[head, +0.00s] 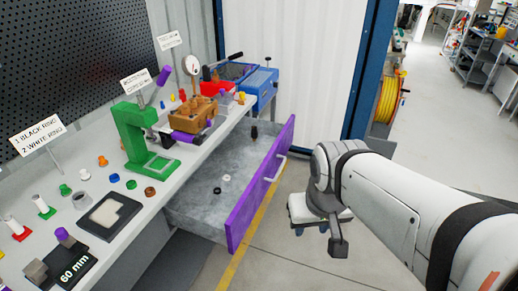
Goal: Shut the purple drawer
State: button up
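The purple drawer (250,196) is pulled well out from under the workbench. Its purple front carries a pale handle (276,168) on the outer side. The grey inside holds a white ring (227,177), a black ring (217,190) and a small dark item (254,132) near the far end. My arm comes in from the right. My gripper (338,246) appears as a dark grey end piece hanging down at the arm's tip, to the right of the drawer front and apart from it. Its fingers cannot be made out.
The workbench (185,172) carries a green press (137,138), a brown pump block (193,114), a blue box (260,86) and several small coloured parts. Floor between drawer front and arm is clear.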

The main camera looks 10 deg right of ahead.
aim_at(224, 219)
jog(key=u, duration=0.15)
jog(key=i, duration=0.95)
jog(key=z, duration=0.35)
jog(key=k, duration=1.45)
jog(key=u, duration=0.3)
jog(key=i, duration=1)
jog(key=u, duration=0.05)
